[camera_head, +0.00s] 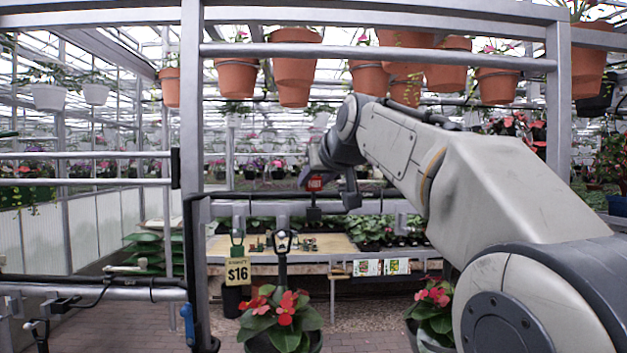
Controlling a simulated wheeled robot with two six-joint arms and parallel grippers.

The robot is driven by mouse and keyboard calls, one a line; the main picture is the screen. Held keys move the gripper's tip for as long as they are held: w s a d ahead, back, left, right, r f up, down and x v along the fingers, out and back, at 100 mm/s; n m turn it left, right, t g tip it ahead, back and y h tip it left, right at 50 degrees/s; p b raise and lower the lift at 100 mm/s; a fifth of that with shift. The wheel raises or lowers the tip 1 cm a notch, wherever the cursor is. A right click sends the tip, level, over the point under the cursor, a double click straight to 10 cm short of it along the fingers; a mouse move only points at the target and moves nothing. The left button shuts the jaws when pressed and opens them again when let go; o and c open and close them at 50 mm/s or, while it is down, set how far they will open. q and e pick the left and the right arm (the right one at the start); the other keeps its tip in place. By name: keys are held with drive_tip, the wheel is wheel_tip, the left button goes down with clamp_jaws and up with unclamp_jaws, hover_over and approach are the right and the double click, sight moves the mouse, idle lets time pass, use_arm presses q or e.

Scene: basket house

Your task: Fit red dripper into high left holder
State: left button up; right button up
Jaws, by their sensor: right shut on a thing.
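My right arm reaches in from the right, and its gripper (330,188) is shut on the red dripper (315,183). The dripper's red part shows at the fingers, with a dark part below it. It hangs in the air in front of the dark rail, apart from the holders. A holder (237,236) hangs from the horizontal rail at the left, beside the metal post, just above a yellow $16 tag. Another holder (283,240) with a dark ring hangs to its right. My left gripper is not in view.
A metal post (193,120) and upper crossbar (380,50) frame the space. Terracotta pots (294,70) hang overhead. A potted red-flowered plant (283,322) stands below the holders. A blue handle (187,325) is at the post's lower left. Plant tables stand behind.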

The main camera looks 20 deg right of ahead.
drive_tip(key=shift+f+b, duration=1.2)
drive_tip(key=shift+f, duration=0.25)
drive_tip(key=o, duration=1.1)
drive_tip(key=shift+c, duration=0.2)
drive_tip(key=b+v, duration=0.2)
drive_tip(key=v, duration=0.8)
drive_tip(key=shift+s+r, duration=0.2)
